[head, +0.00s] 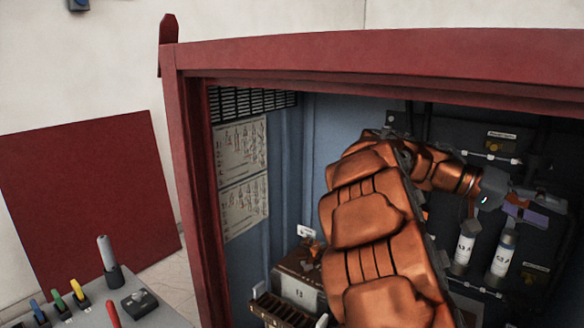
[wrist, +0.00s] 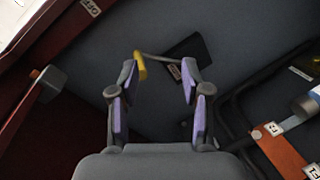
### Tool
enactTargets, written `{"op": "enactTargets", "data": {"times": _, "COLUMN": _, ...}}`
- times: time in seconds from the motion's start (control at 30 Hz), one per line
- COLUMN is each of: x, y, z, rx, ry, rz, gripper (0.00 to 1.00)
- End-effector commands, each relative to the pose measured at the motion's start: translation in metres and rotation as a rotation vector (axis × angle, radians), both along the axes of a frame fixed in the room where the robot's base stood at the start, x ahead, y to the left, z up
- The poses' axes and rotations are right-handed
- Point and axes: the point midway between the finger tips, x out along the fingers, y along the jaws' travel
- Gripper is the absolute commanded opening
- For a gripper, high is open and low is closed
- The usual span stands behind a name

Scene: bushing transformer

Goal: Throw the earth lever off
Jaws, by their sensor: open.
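A lever with a yellow grip (wrist: 140,66) and a thin grey rod, likely the earth lever, shows in the wrist view. Its rod runs right to a dark mount with a small label whose text is too small to read. My gripper (wrist: 158,70) is open, with its two purple-padded fingers apart. The yellow grip appears between the fingertips, close to the left one; whether they touch I cannot tell. In the head view my gripper (head: 524,208) is inside the cabinet at the right, and the lever cannot be made out there.
The red cabinet frame (head: 350,55) surrounds the opening. White cylinders (head: 502,255) stand below my gripper. In the wrist view, an OFF label (wrist: 90,7) is at the upper left, a grey block (wrist: 50,80) at left, and an orange bar (wrist: 285,150) with dark pipes at right.

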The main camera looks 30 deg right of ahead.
Motion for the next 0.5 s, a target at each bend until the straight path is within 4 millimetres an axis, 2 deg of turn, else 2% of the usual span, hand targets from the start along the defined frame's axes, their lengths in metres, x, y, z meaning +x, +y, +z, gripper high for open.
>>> {"op": "enactTargets", "data": {"times": 0.03, "x": 0.002, "y": 0.016, "z": -0.009, "rx": 0.061, "ry": -0.026, "rz": 0.036, "gripper": 0.47}}
{"op": "enactTargets", "data": {"times": 0.17, "x": 0.007, "y": 0.051, "z": -0.043, "rx": 0.235, "ry": -0.084, "rz": 0.134, "gripper": 0.47}}
{"op": "enactTargets", "data": {"times": 0.37, "x": 0.017, "y": 0.116, "z": -0.100, "rx": 0.511, "ry": -0.164, "rz": 0.315, "gripper": 0.47}}
{"op": "enactTargets", "data": {"times": 0.5, "x": 0.024, "y": 0.170, "z": -0.140, "rx": 0.706, "ry": -0.209, "rz": 0.459, "gripper": 0.47}}
